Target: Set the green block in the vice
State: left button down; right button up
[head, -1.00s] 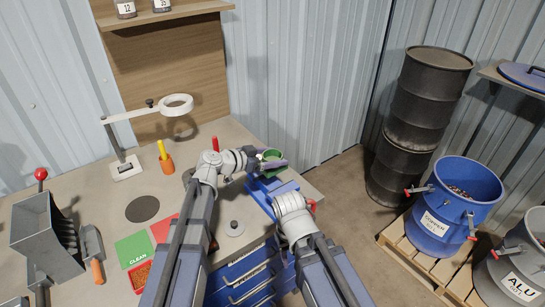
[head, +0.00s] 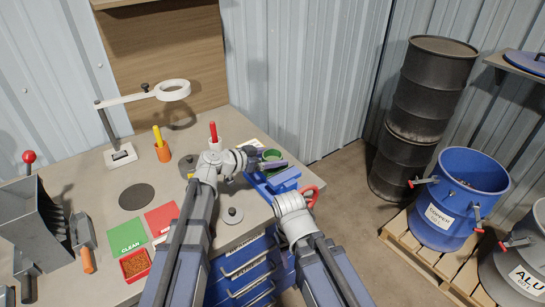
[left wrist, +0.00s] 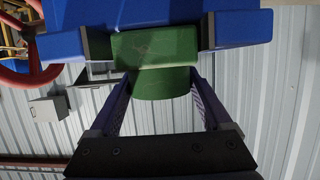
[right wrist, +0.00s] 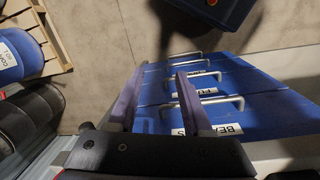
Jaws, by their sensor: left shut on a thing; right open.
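The green block (left wrist: 155,47), with a rounded green part below it, shows in the left wrist view between the two blue jaws of the vice (left wrist: 60,46). Dark jaw faces stand at its two sides; I cannot tell whether both touch it. My left gripper (left wrist: 161,80) is shut on the block's rounded part. In the head view the left gripper (head: 268,162) is at the blue vice (head: 284,178), on the table's right corner, and partly hides the block (head: 273,154). My right gripper (right wrist: 158,80) is open and empty, above blue drawers in the right wrist view.
The vice's red handle (head: 313,195) sticks out at the right. Blue drawers (head: 245,262) lie below the table edge. Bins (head: 457,200) stand right.

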dwell(0.7)
pick_arm(q)
grip_release()
jog(key=p+v, duration=0.2)
jog(key=v, duration=0.5)
jog(key=shift+s+a+p, duration=0.3)
jog(key=shift+p, duration=0.05)
jog(key=shift+r, duration=0.1)
